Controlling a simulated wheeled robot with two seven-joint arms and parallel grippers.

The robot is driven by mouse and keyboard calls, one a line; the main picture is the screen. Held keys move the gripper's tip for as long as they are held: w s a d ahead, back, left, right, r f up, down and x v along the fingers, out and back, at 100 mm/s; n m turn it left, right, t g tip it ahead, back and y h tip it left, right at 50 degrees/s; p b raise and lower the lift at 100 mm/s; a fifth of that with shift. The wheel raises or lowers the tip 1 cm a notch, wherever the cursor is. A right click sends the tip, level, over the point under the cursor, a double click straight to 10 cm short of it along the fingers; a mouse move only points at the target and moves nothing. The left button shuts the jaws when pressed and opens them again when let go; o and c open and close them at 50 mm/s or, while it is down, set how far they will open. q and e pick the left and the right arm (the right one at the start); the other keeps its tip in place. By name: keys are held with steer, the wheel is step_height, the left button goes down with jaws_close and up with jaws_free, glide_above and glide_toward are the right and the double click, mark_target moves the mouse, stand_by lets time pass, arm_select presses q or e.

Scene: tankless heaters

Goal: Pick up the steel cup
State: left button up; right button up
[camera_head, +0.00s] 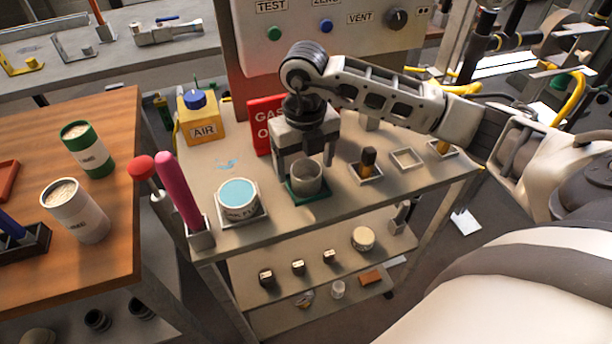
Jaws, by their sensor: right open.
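The steel cup (306,177) is a small grey open-topped cup, upright on a green square base (309,198) on the top of the grey cart (262,224). My right gripper (305,170) points down over the cup, with its fingers open on either side of it. I cannot tell whether the fingers touch the cup. The right arm comes in from the right, above the cart. My left gripper is not in view.
A blue-topped tub (238,198) and a pink-handled tool (178,194) stand left of the cup. Small trays, one with a dark-topped part (368,162), lie to its right. A red sign (264,124) and yellow AIR box (199,121) stand behind.

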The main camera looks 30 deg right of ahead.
steer(key=shift+f, duration=0.75)
steer(key=c, duration=1.1)
steer(key=shift+c, duration=0.2)
steer(key=shift+r, duration=0.15)
